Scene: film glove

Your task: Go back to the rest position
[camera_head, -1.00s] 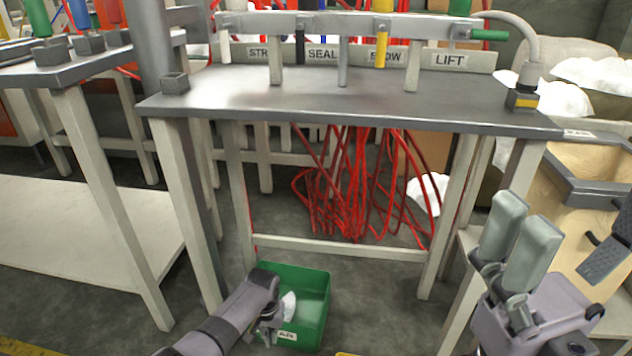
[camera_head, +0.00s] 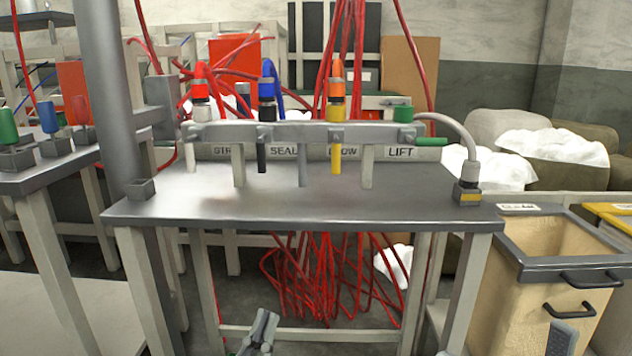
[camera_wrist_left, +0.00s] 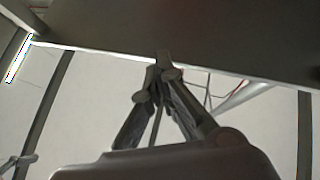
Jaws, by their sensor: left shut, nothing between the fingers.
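My left gripper (camera_head: 265,322) shows at the bottom centre of the head view, pointing up, in front of the work table's lower frame. Its fingers are together with nothing between them. In the left wrist view its fingertips (camera_wrist_left: 163,66) meet just below a dark flat surface that fills the top; I cannot tell if they touch it. A grey ribbed fingertip (camera_head: 562,338), apparently of my right gripper, shows at the bottom right edge in front of the bin. The rest of that gripper is out of frame.
The work table (camera_head: 330,205) carries a rack (camera_head: 300,133) of tools with coloured tops. Red hoses (camera_head: 315,280) hang beneath it. A tan bin (camera_head: 550,300) stands at right, a side table (camera_head: 50,180) at left. White bags (camera_head: 555,146) lie behind.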

